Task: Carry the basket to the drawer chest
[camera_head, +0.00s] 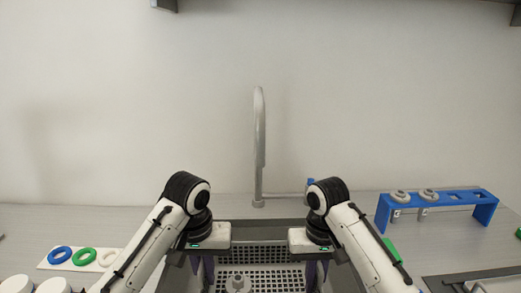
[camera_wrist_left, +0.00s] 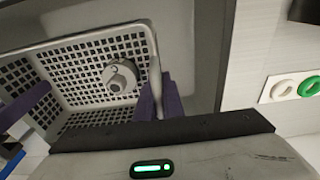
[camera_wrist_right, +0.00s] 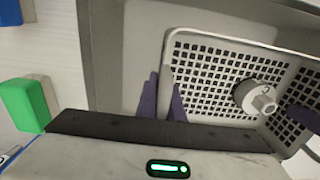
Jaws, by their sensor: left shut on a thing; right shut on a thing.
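The basket is a light grey tray with a perforated floor, and its mesh shows in the head view (camera_head: 265,279). A grey round part with a raised knob (camera_wrist_left: 120,77) lies in it. My left gripper (camera_wrist_left: 158,98) is shut on the rim of one side wall of the basket (camera_wrist_left: 76,119). My right gripper (camera_wrist_right: 163,97) is shut on the opposite side wall of the basket (camera_wrist_right: 250,47). The basket is over or in the dark-rimmed sink; its height above the sink floor cannot be told. The drawer chest is not identifiable in these views.
A faucet (camera_head: 259,150) stands behind the sink (camera_head: 262,225). A blue rack (camera_head: 440,205) with grey parts stands at the right. A white board with blue, green and white rings (camera_head: 85,257) lies at the left. A green block (camera_wrist_right: 25,103) is right of the sink.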

